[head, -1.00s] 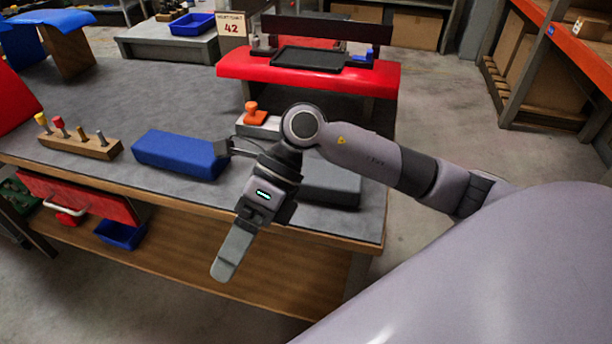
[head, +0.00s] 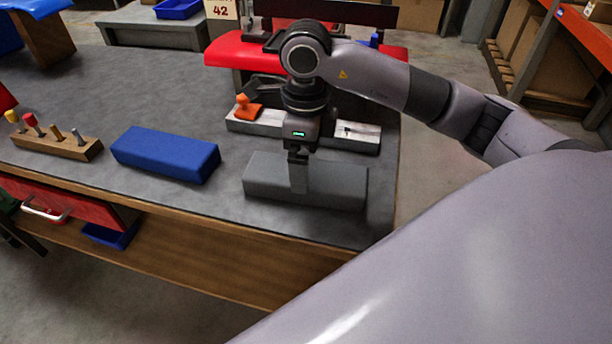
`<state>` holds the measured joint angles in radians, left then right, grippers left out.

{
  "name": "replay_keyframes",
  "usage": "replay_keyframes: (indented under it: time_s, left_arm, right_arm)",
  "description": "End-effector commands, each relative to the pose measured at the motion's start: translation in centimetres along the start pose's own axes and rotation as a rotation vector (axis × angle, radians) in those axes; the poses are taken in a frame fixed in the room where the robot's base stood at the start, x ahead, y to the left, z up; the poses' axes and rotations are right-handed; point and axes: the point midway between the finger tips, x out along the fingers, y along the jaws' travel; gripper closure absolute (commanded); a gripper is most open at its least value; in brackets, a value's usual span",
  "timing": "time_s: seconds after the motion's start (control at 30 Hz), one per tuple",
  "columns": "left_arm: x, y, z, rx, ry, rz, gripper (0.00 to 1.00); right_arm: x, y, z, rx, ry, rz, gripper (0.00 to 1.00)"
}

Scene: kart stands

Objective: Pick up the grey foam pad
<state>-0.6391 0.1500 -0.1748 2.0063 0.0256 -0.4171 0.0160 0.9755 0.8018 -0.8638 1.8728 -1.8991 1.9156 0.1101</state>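The grey foam pad (head: 340,188) is a long grey block lying flat on the workbench near its front right edge. My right gripper (head: 298,178) points down over the left-middle part of the pad. One flat grey finger shows against the pad; the other finger is hidden. I cannot tell whether the fingers touch the pad or how far apart they are. My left gripper is out of view.
A blue block (head: 165,154) lies left of the pad. Behind it is a pale grey fixture (head: 355,140) with an orange-handled piece (head: 247,107). A wooden peg holder (head: 60,146) stands at the left.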

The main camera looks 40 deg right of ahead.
Motion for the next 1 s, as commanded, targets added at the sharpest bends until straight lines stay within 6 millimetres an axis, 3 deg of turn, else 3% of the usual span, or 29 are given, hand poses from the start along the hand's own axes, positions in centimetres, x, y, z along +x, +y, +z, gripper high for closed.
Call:
replay_keyframes:
  time_s: [0.3, 0.57, 0.6, 0.7, 1.0]
  left_arm:
    - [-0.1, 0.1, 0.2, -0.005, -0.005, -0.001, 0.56]
    - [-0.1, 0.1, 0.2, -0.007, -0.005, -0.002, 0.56]
    - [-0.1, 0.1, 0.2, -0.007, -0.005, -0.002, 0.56]
    - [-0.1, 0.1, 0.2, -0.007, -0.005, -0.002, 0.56]
    - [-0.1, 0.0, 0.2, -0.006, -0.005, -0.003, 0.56]
  right_arm:
    - [4.2, 0.3, -0.2, 0.000, 0.001, 0.001, 0.00]
    - [4.6, 0.3, -0.1, 0.000, -0.001, 0.000, 0.00]
    - [4.5, 0.3, -0.1, 0.000, -0.001, 0.000, 0.06]
    - [4.5, 0.3, -0.1, 0.000, -0.001, 0.000, 0.39]
    - [4.5, 0.3, -0.1, 0.000, -0.002, 0.000, 0.40]
